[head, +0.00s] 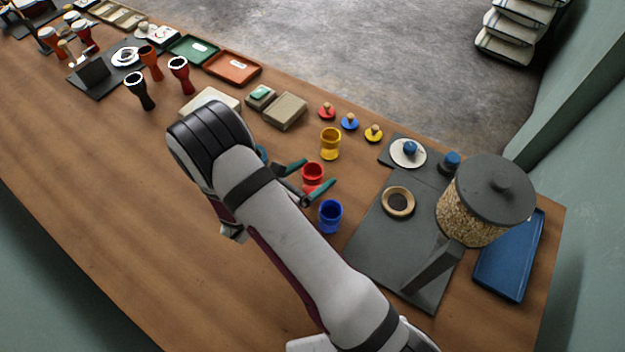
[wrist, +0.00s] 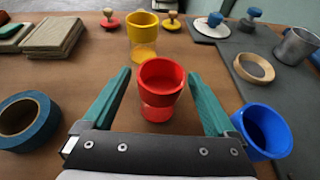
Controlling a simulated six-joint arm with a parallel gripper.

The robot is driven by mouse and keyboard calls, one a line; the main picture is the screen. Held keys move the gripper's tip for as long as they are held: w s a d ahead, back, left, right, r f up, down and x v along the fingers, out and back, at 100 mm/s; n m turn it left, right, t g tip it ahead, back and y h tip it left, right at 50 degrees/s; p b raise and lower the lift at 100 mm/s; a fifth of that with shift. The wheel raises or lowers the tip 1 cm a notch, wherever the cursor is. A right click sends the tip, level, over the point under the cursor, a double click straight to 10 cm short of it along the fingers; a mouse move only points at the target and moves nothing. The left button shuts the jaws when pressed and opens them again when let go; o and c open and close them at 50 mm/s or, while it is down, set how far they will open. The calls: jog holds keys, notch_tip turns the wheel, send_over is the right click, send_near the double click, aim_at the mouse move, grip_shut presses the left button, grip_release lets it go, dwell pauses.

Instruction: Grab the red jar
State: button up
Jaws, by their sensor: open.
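The red jar (head: 313,174) stands upright on the wooden table, between a yellow jar (head: 330,143) and a blue jar (head: 330,216). In the wrist view the red jar (wrist: 161,88) stands in the middle, between the two green fingers of my gripper (wrist: 160,88). The fingers are open, with a gap visible on each side of the jar. My gripper also shows in the head view (head: 312,175), with one finger on either side of the jar. The jar's far lower side is hidden.
The blue jar (wrist: 262,130) is close beside the right finger. The yellow jar (wrist: 143,38) stands just behind the red one. A blue tape roll (wrist: 27,120) lies at left. A grey mat (head: 375,245) with a wooden ring (head: 398,202) and a grain hopper (head: 470,215) is at right.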

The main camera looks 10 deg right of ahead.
grip_shut()
dwell(0.4)
